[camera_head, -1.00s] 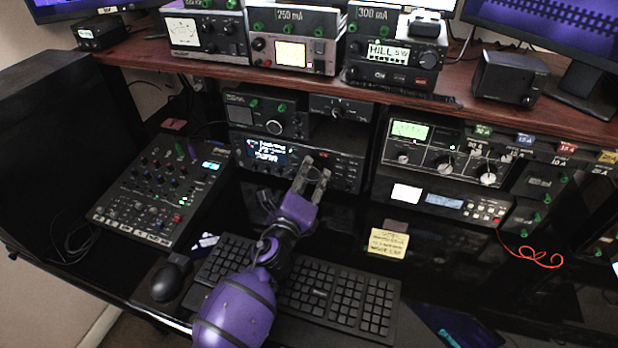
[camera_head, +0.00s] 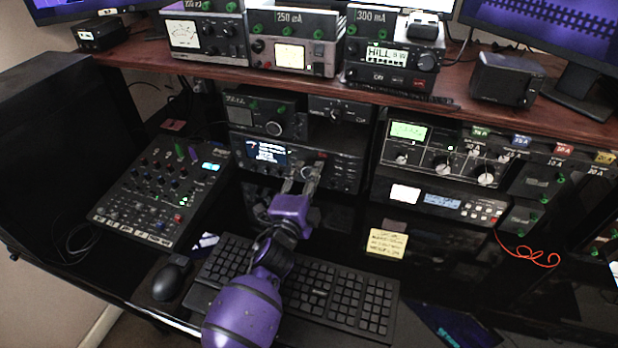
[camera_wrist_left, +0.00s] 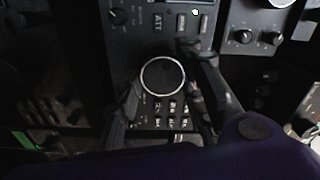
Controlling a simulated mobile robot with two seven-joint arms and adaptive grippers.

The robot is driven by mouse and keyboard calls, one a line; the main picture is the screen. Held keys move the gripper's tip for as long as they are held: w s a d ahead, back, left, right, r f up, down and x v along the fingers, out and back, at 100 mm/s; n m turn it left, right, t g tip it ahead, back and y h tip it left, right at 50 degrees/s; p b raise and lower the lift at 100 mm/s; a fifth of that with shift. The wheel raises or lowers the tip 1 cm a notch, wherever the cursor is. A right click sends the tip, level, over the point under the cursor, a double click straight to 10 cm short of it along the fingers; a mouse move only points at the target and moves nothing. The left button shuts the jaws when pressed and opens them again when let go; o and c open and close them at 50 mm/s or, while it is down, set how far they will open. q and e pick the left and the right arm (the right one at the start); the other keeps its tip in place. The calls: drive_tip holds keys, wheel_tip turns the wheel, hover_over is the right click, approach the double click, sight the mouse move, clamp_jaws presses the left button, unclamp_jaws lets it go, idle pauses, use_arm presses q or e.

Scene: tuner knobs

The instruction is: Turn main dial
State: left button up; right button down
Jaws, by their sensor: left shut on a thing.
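The main dial (camera_wrist_left: 162,76) is a round black knob with a light ring around its face, on the front of a dark radio (camera_head: 345,172) below the wooden shelf. My left gripper (camera_head: 303,175), on a purple arm, reaches the radio's front. In the left wrist view my left gripper (camera_wrist_left: 160,80) has one finger on each side of the dial and is shut on it. In the head view the fingers hide much of the dial. I cannot see a mark that tells the dial's angle. My right gripper is not in view.
The radio has a lit display (camera_head: 267,152) left of the gripper. A keyboard (camera_head: 345,298) lies under my arm, with a mouse (camera_head: 171,278) and a mixer (camera_head: 160,190) to the left. A yellow note (camera_head: 387,242) is on the desk. The shelf (camera_head: 200,75) overhangs the radio.

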use_arm(q)
drive_tip(key=shift+s+f+n, duration=0.1)
drive_tip(key=shift+f+n, duration=0.3)
drive_tip(key=shift+f, duration=0.05)
drive_tip(key=o, duration=1.1)
drive_tip(key=shift+r, duration=0.15)
drive_tip(key=shift+s+r, duration=0.1)
drive_tip(key=v, duration=1.1)
drive_tip(key=shift+s+a, duration=0.2)
drive_tip(key=shift+s, duration=0.15)
